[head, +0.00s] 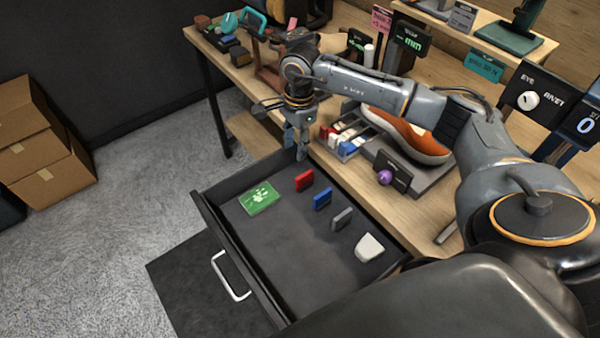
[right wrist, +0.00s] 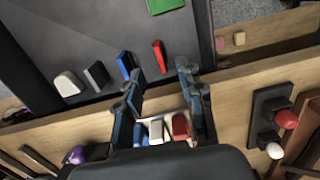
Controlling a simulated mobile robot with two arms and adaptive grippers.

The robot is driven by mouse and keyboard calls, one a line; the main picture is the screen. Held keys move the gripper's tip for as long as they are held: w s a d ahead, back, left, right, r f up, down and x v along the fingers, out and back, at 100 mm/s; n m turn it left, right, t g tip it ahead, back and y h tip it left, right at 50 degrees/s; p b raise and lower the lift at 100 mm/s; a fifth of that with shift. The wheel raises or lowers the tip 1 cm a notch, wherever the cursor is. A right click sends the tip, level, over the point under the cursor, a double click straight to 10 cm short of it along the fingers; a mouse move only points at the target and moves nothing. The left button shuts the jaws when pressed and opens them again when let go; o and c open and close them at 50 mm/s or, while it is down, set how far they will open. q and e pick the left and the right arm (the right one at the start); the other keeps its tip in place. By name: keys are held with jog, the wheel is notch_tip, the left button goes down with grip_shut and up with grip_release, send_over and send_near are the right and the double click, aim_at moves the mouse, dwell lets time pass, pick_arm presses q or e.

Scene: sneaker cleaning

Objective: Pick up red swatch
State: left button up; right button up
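A red swatch (head: 304,180) stands on edge on the floor of the open grey drawer (head: 290,265), near its back. In the right wrist view the red swatch (right wrist: 159,56) lies just beyond the fingertips, between their lines. My right gripper (head: 297,148) points down above the drawer's back edge, apart from the swatch. In the right wrist view this gripper (right wrist: 158,75) has its fingers spread with nothing held between them. My left gripper is not in view.
A blue swatch (head: 322,199), grey swatch (head: 342,218), white piece (head: 369,247) and green card (head: 259,198) share the drawer. On the table are a tray of colored pieces (head: 346,148), an orange sneaker (head: 415,140) and a purple ball (head: 385,177). The drawer's front floor is clear.

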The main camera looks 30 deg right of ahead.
jog(key=d, duration=0.2)
jog(key=b, duration=0.5)
send_over(303, 175)
jog(key=shift+h, duration=0.4)
notch_tip(303, 175, down, 8)
jog(key=shift+w, duration=0.15)
jog(key=shift+f+b, duration=1.55)
jog(key=shift+f, duration=1.2)
jog(key=shift+s+r, duration=0.1)
jog(key=shift+s, duration=0.1)
grip_shut()
